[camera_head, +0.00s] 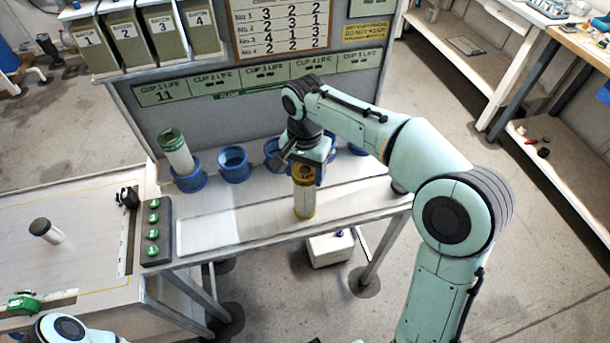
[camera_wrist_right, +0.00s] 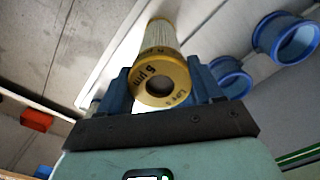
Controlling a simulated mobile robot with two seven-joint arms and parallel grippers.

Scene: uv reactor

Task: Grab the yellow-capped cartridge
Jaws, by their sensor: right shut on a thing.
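The yellow-capped cartridge (camera_head: 304,202) is upright, with a pale body and a yellow cap, in front of the row of blue cups on the bench. My right gripper (camera_head: 306,174) is above it with its blue fingers on both sides of the cap. The right wrist view shows the cap (camera_wrist_right: 162,82) end-on, with a dark hole and lettering, between the fingers (camera_wrist_right: 160,90). I cannot tell whether the cartridge's base touches the bench. Only a link of my left arm shows at the lower left; its gripper is out of view.
A green-capped cartridge (camera_head: 176,152) leans in the leftmost blue cup (camera_head: 188,180). An empty blue cup (camera_head: 234,164) stands beside it, with others behind my right arm. A green-button strip (camera_head: 154,232) is at the bench's left. A dark-capped cartridge (camera_head: 47,231) lies on the left table.

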